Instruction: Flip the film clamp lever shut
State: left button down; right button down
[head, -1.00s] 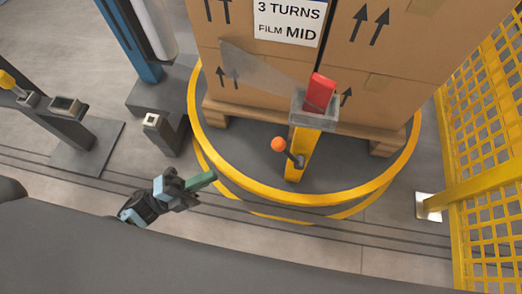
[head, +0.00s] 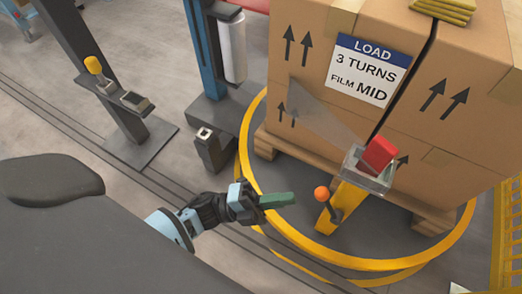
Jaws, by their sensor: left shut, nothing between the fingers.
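The film clamp stands on a yellow post (head: 341,206) on the turntable, in front of the boxes. At its top a red block (head: 380,153) sits tilted in a grey bracket (head: 366,177). A short dark lever with an orange ball knob (head: 321,193) sticks out from the post toward the left. A grey see-through strip of film (head: 325,122) runs from the boxes to the bracket. My left gripper (head: 288,199), with green fingers, is shut and empty. Its tips point at the knob from the left, with a small gap in the picture. My right gripper is not in view.
Stacked cardboard boxes (head: 310,65) with a load label (head: 368,69) rest on a pallet. A yellow ring (head: 296,236) edges the turntable. A blue mast with a film roll (head: 232,48) stands behind left. A yellow-knobbed stand (head: 120,95) is farther left, and yellow mesh fencing (head: 508,235) is at right.

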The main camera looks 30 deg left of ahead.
pick_arm(q)
jog(key=x, duration=0.4)
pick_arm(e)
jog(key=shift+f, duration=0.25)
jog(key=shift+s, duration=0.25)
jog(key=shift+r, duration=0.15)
